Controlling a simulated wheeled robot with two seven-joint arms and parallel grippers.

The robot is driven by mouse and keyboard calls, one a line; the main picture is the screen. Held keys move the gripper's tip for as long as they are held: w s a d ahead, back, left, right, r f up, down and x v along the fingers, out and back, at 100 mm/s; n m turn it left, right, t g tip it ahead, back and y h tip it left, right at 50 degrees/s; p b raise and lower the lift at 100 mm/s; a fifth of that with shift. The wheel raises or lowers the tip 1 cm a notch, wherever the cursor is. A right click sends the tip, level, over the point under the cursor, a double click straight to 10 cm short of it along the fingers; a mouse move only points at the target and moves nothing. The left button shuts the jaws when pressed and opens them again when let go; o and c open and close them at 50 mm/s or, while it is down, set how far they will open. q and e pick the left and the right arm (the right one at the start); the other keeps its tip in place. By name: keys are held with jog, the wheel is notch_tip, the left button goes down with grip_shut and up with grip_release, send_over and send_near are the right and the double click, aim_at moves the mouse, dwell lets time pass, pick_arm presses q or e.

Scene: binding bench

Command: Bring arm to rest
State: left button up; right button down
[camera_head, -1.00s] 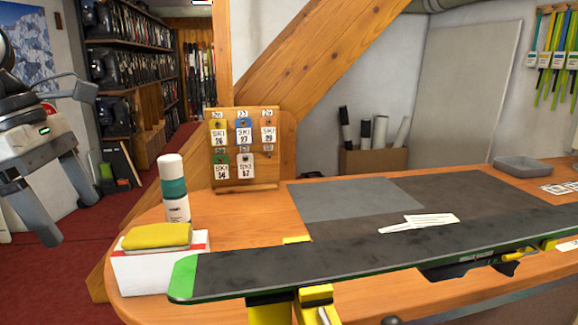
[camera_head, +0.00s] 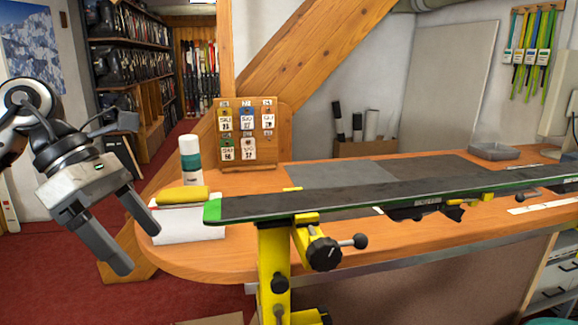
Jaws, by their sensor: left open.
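My left gripper (camera_head: 138,250) is at the left of the head view, pointing down and to the right. Its two fingers are apart with nothing between them. My right gripper is not in view. A dark ski (camera_head: 330,201) with a green tip lies along the front of the bench, on a yellow vise (camera_head: 274,275) with a black knob.
The wooden bench (camera_head: 205,262) holds a white box (camera_head: 188,226) with a yellow cloth (camera_head: 182,194), a bottle (camera_head: 190,160), a tag board (camera_head: 243,135) and a grey tray (camera_head: 492,152). Red floor is free at the lower left.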

pick_arm(q)
jog(key=s+d+f+n+h, duration=0.1)
jog(key=d+f+n+h, duration=0.1)
jog(key=d+n+h, duration=0.4)
jog(key=s+d+f+n+h, duration=0.1)
jog(key=d+f+n+h, duration=0.15)
jog(key=d+h, duration=0.7)
jog(key=w+a+f+n+t+y, duration=0.1)
jog(key=a+f+n+t+y, duration=0.2)
jog(key=f+n+t+y, duration=0.9)
jog(key=w+a+f+n+t+y, duration=0.25)
jog(key=f+n+t, duration=0.4)
jog(key=n, duration=1.35)
jog(key=s+a+f+n+g+y, duration=0.2)
jog(key=s+f+n+g, duration=0.2)
jog(key=s+f, duration=0.3)
jog(key=s+a+f+n+g+y, duration=0.2)
jog(key=s+f+n+g, duration=0.1)
jog(key=s+f, duration=0.4)
notch_tip(320, 180, down, 3)
jog(key=shift+s+f+n+g+y, duration=0.15)
jog(key=shift+n+g+y, duration=0.2)
jog(key=shift+n, duration=0.5)
